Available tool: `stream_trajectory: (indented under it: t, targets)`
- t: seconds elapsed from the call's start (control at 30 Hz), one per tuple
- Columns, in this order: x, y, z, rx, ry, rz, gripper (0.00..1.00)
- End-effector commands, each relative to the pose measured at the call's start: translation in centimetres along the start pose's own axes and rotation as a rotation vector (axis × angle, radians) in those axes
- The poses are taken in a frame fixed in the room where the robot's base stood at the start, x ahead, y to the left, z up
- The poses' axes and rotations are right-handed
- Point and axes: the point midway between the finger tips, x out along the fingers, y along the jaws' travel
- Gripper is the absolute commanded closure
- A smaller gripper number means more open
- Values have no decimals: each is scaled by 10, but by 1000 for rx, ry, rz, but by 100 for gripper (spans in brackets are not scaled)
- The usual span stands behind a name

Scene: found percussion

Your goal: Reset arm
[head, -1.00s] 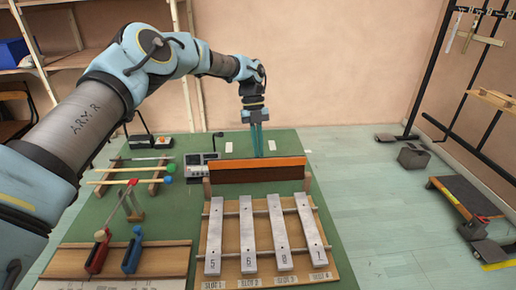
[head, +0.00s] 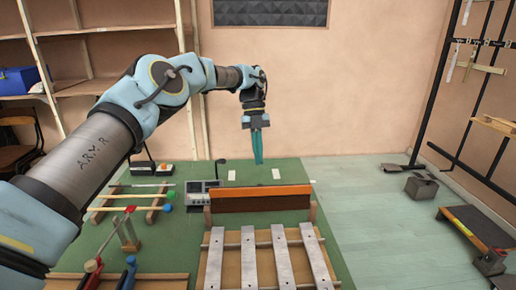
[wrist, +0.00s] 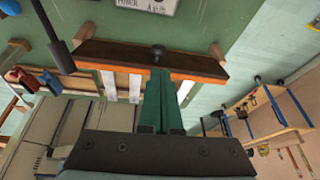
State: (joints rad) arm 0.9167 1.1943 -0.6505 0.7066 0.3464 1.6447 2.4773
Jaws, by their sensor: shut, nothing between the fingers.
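My gripper (head: 258,160) hangs fingers-down from my raised arm, above the far part of the green bench mat (head: 285,168). Its teal fingers are shut together with nothing between them. In the head view it shows behind the orange-topped wooden board (head: 262,199). In the wrist view the shut fingers (wrist: 161,80) point toward that board, which shows beyond them at the top (wrist: 150,60). I cannot tell the exact gap between fingertips and board.
Several metal bars (head: 283,259) lie on a wooden frame in front of the board. A mallet rack (head: 130,200) and a small grey device (head: 200,190) stand left. Red (head: 92,272) and blue (head: 128,273) tools stand front left.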

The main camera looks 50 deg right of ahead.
Motion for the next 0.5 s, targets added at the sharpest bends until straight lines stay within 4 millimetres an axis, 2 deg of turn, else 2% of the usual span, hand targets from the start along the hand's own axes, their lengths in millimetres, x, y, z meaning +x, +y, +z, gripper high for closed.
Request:
stream_trajectory:
  t: [0.1, 0.2, 0.5]
  targets:
    - [-22, -1, -2, 2, -3, -4, 100]
    - [-34, -2, -3, 2, -3, -5, 100]
    - [-48, -2, -6, 4, -1, -5, 100]
